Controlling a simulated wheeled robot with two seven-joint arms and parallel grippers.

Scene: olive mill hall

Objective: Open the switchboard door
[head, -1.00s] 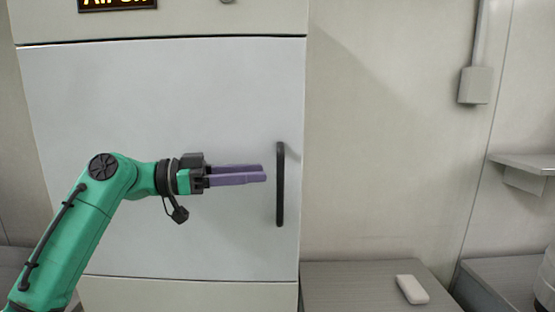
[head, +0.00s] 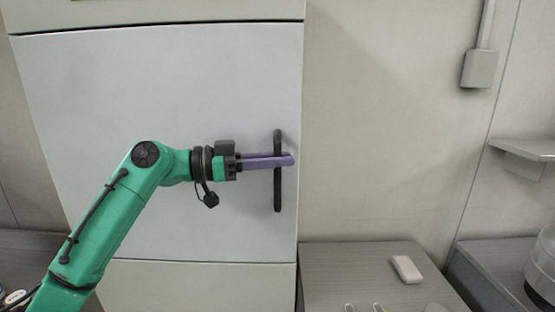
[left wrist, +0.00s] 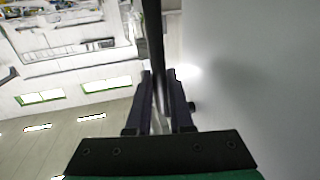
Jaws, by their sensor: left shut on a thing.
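The switchboard door (head: 160,120) is a large pale grey panel that looks shut in the head view. Its black vertical bar handle (head: 278,192) is near the door's right edge. My left gripper (head: 284,160) has purple fingers and reaches in from the left, shut on the handle at about mid-height. In the left wrist view the dark handle bar (left wrist: 153,40) runs between the two fingers, with the door face (left wrist: 250,90) on the right. The fingers hide a short stretch of the handle. My right gripper is not in view.
A grey bench (head: 350,270) stands low to the right of the cabinet, with a white block (head: 406,269) on it. A wall box (head: 479,68) and a shelf (head: 525,150) are further right.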

